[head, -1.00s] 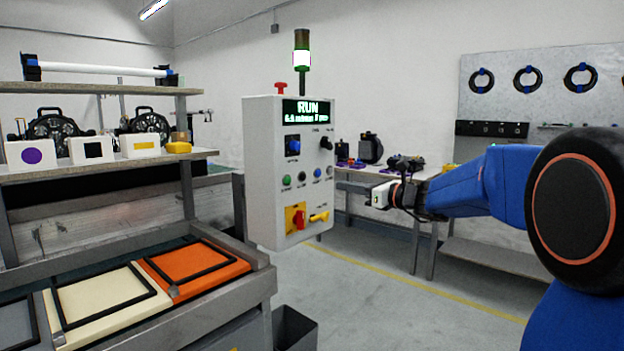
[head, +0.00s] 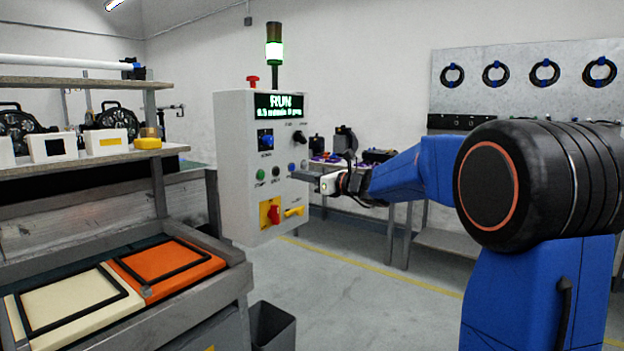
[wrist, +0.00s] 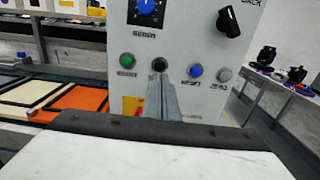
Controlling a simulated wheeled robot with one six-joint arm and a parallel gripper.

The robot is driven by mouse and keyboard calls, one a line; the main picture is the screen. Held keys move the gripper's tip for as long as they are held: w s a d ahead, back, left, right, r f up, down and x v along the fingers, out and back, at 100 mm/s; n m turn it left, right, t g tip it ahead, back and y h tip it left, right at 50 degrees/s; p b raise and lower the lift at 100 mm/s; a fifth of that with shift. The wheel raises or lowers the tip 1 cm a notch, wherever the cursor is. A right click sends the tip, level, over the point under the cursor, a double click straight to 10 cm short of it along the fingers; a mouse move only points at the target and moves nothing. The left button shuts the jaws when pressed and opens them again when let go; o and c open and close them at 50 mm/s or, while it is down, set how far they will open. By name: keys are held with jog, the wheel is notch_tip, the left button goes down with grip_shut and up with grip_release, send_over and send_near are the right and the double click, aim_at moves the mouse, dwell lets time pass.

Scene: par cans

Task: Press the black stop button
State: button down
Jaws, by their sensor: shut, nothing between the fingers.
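The black stop button (head: 276,172) sits on the front of the white control box, between a green button (head: 261,174) and a blue button (head: 291,167). In the wrist view the black button (wrist: 160,64) shows just above my fingertips, between the green and blue buttons. My gripper (head: 293,174) is shut and empty, its fingers pointing at the box's front. The display (head: 280,105) reads RUN and the lamp (head: 274,50) glows green.
A red-and-yellow switch (head: 270,213) and a yellow handle (head: 294,212) sit below the buttons. A blue dial (head: 266,140) and a black knob (head: 299,137) sit above. A red top button (head: 253,81) stands on the box.

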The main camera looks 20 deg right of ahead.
aim_at(278, 172)
jog(key=shift+x, duration=3.15)
